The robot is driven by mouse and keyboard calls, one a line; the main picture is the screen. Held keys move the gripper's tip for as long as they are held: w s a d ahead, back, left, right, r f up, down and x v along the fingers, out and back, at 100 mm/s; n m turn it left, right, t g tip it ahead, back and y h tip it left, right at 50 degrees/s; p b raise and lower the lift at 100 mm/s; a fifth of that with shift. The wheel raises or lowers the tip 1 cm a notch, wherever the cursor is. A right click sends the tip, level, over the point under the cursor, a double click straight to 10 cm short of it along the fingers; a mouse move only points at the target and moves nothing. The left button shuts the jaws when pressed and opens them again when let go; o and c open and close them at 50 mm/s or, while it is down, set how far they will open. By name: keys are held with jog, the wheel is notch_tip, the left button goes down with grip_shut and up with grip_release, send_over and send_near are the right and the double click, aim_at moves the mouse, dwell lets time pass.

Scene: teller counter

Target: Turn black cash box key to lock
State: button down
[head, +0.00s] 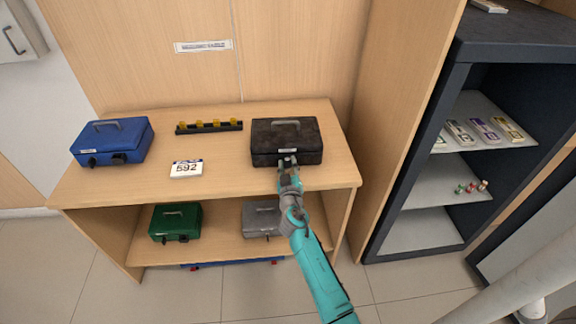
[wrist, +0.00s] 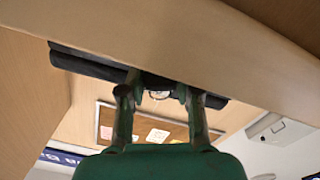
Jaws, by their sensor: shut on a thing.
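The black cash box (head: 286,141) sits on the right part of the wooden counter top, its lid closed and its handle on top. My gripper (head: 287,161) is at the front face of this box, near its lower middle. In the wrist view my gripper's two fingers (wrist: 158,100) reach up to the dark box (wrist: 95,65), with a small round metal piece, seemingly the lock or key (wrist: 160,95), between them. The gripper is shut on what seems to be the key. The fingers hide most of it, and its turn angle cannot be told.
A blue cash box (head: 113,141), a number sign reading 592 (head: 187,168) and a dark rack with yellow pieces (head: 209,126) share the counter top. Green (head: 175,221) and grey (head: 262,218) boxes stand on the shelf below. A dark shelving unit (head: 412,165) stands at right.

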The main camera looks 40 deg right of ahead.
jog(key=n, duration=1.3)
jog(key=shift+a+f, duration=0.1)
jog(key=shift+f, duration=0.05)
jog(key=shift+n, duration=0.3)
jog(key=c, duration=0.8)
grip_release()
